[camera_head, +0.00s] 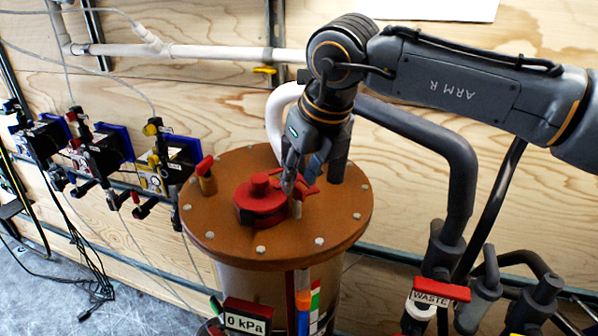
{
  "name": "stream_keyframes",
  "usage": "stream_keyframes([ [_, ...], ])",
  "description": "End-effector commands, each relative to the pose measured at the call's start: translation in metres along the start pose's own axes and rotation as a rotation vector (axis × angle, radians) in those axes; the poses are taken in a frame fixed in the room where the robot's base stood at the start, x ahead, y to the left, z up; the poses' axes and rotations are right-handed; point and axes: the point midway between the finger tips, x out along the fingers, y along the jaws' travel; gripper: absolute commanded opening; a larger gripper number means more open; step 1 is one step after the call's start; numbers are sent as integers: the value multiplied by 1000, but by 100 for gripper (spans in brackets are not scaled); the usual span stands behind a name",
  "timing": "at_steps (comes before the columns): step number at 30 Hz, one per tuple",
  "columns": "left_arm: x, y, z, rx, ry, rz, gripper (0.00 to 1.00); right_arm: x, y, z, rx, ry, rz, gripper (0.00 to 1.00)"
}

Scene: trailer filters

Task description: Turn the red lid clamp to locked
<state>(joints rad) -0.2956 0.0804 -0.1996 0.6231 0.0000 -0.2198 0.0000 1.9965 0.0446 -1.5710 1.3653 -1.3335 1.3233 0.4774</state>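A round red piece with a raised knob (261,198) sits on the brown lid (259,238) of a drum-like vessel. It looks like the red lid clamp; I see no lock marking on it. More red parts show just right of it, partly behind my gripper. My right gripper (291,183) reaches down from above, its fingertips at the right side of the red piece. I cannot tell whether the fingers touch it or how far apart they are. My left gripper is not in view.
A white hose (277,115) and a dark pipe (455,165) rise behind and right. Several valve units line the left wall.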

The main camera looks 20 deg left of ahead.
Motion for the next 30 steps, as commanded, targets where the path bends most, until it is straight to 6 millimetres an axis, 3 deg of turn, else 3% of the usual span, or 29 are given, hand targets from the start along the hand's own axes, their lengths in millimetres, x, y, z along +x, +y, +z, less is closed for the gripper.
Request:
stream_keyframes([
  [4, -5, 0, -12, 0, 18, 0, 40, 12, 0, 0, -1, 0, 0, 31],
  [14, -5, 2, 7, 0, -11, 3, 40, 16, 0, 0, -1, -1, 0, 31],
  [19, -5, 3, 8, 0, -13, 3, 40, 16, 0, 0, -1, -1, 0, 0],
  [30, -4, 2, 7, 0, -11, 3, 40, 16, -1, -1, -2, -1, 1, 0],
])
